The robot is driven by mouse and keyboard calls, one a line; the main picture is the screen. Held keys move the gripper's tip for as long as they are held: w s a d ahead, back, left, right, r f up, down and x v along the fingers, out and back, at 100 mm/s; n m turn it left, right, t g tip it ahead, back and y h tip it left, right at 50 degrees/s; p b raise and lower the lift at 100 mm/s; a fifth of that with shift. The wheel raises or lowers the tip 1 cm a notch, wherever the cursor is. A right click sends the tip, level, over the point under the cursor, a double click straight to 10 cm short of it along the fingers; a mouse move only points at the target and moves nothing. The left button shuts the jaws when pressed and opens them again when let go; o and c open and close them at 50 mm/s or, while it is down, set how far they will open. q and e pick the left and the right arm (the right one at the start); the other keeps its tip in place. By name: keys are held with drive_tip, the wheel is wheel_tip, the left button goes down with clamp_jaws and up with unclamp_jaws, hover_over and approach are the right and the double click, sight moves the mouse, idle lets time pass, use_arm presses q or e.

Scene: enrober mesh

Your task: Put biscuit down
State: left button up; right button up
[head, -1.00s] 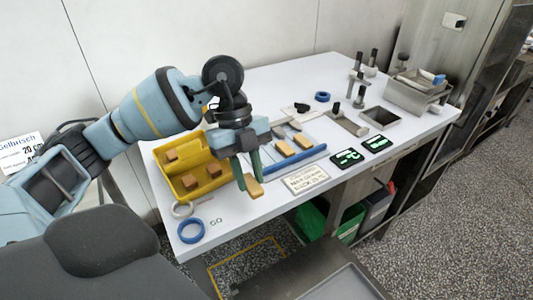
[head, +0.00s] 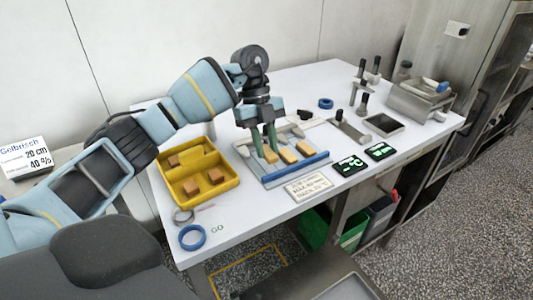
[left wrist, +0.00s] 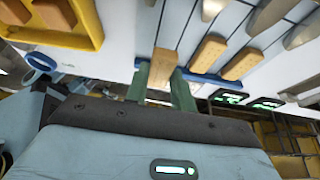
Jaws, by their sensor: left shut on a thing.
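My left gripper (head: 265,149) is shut on a tan rectangular biscuit (head: 271,157), its two green fingers pointing down. In the left wrist view the held biscuit (left wrist: 163,69) is between the fingertips. It is over the left part of the mesh frame (head: 297,169), which has a blue bar along its front. I cannot tell whether it touches the mesh. Two other biscuits lie on the mesh to its right, a middle biscuit (head: 288,155) and a right biscuit (head: 304,148). My right gripper is not in view.
A yellow tray (head: 212,195) with several brown pieces stands left of the mesh. A blue ring (head: 192,237) lies at the table's front left. A white sign (head: 308,187) and dark displays (head: 350,165) are in front and to the right. Metal fixtures stand farther right.

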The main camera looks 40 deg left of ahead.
sight(265, 146)
use_arm(q)
drive_tip(key=shift+w+a, duration=0.1)
drive_tip(key=shift+w, duration=0.05)
drive_tip(key=shift+w+a, duration=0.1)
drive_tip(key=shift+w, duration=0.1)
drive_tip(key=shift+f, duration=1.75)
drive_tip(key=shift+f, duration=0.1)
drive_tip(key=o, duration=0.8)
drive_tip(key=shift+c, duration=0.2)
drive_tip(key=v, duration=1.2)
drive_tip(key=shift+p, duration=0.35)
